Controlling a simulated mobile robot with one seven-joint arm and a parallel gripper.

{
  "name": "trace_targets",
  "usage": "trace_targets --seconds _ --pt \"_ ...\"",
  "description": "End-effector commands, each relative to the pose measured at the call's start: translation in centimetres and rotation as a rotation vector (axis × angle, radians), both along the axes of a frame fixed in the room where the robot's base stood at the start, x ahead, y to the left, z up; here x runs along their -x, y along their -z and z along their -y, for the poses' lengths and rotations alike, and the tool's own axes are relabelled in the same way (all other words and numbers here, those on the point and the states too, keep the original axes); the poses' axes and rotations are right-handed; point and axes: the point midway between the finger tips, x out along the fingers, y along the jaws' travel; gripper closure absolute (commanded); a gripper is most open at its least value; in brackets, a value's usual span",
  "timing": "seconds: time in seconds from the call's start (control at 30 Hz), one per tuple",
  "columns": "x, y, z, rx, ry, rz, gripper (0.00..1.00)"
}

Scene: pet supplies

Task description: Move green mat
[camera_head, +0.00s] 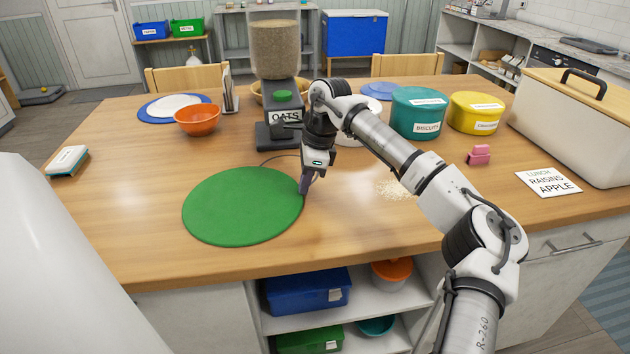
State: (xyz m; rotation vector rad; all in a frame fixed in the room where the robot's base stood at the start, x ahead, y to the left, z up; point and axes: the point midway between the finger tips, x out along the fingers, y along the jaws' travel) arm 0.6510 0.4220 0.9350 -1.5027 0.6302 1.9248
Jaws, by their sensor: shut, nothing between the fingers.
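The round green mat (243,206) lies flat on the wooden table, near its front edge, left of the middle. My gripper (305,188) points down at the mat's right edge, with its fingers shut and empty. The fingertips appear to be at or just above the rim; I cannot tell whether they touch it. The mat's surface is bare.
An orange bowl (197,120) sits behind left. Spilled oats (394,189) lie to the right.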

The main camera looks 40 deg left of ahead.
Motion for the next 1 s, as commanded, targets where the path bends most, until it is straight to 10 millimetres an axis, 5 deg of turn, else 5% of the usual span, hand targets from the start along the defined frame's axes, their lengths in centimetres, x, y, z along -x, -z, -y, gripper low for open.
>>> trace_targets --seconds 0.7,1.0 --pt "15.3 -0.2 -15.3 0.001 -0.006 0.0 1.0" --pt "17.7 0.0 -17.9 0.0 -0.002 0.0 1.0"
